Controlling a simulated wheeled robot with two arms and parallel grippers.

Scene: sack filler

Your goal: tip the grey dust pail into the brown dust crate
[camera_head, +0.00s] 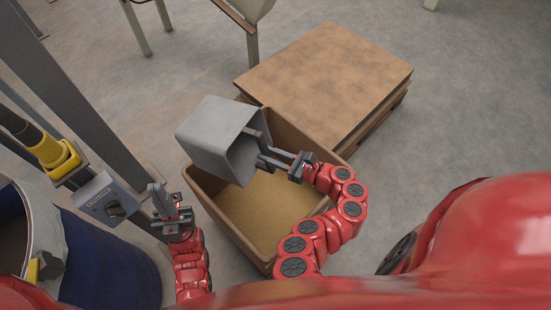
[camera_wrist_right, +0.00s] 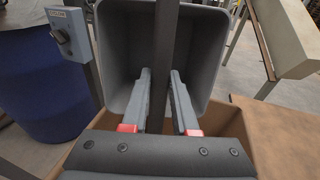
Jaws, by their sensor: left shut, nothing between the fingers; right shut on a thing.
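The grey dust pail (camera_head: 212,130) is held tipped on its side above the far left part of the brown dust crate (camera_head: 217,214). Its open mouth faces right and down in the head view. In the right wrist view the pail (camera_wrist_right: 116,60) shows its open mouth and no dust is visible inside. My right gripper (camera_head: 266,158) is shut on the bar across the pail's mouth. Tan dust (camera_head: 262,207) covers the crate's floor. My left gripper (camera_head: 160,191) is shut and empty, left of the crate.
A pallet with a flat brown load (camera_head: 325,80) stands behind the crate. At left are a grey post (camera_head: 75,95), a grey switch box (camera_head: 105,197) and a blue drum (camera_head: 110,265). Open floor lies right of the pallet.

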